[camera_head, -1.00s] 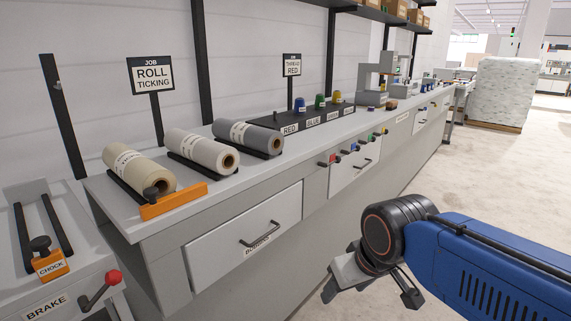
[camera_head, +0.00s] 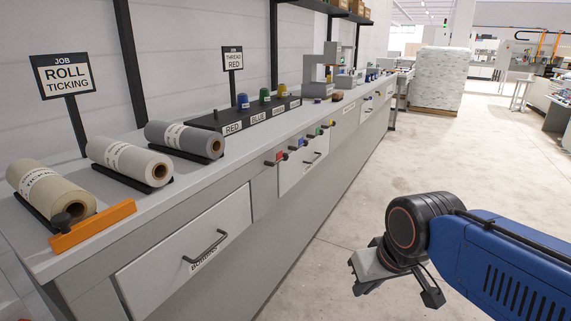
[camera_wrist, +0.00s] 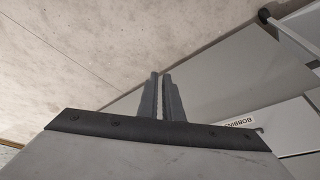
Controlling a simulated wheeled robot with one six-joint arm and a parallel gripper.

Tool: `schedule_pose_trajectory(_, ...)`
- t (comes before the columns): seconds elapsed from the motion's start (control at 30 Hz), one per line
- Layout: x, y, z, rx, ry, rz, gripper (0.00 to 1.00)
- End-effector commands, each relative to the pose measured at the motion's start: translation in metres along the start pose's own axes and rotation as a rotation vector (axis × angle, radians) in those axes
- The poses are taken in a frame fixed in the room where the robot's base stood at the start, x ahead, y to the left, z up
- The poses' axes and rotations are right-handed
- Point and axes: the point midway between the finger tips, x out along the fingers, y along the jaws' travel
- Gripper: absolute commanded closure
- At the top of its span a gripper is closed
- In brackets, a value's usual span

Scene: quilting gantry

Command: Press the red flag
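The red flag (camera_head: 275,158) is a small red tab with a dark knob on the front face of the long grey bench. It is the nearest in a row of blue, green and yellow tabs. My gripper (camera_head: 398,292) hangs over open floor to the right of the bench, well apart from the flag. In the wrist view, its two dark fingers (camera_wrist: 161,95) lie close together with only a thin light strip between them, and nothing is held. The flag does not show in the wrist view.
The bench (camera_head: 240,161) carries fabric rolls (camera_head: 130,161), an orange stop (camera_head: 92,228) and a thread-spool rack (camera_head: 245,117). A bobbins drawer (camera_head: 185,250) with a protruding handle is on the near front. The floor (camera_head: 340,235) between bench and arm is clear.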

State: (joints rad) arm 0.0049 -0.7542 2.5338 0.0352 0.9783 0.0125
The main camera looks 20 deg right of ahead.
Motion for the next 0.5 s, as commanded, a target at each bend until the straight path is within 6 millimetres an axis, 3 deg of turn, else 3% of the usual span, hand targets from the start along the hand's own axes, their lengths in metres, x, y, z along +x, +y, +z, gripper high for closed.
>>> schedule_pose_trajectory(0.5,0.034,-0.069,-0.013,0.475,-0.346,-0.291,1.0)
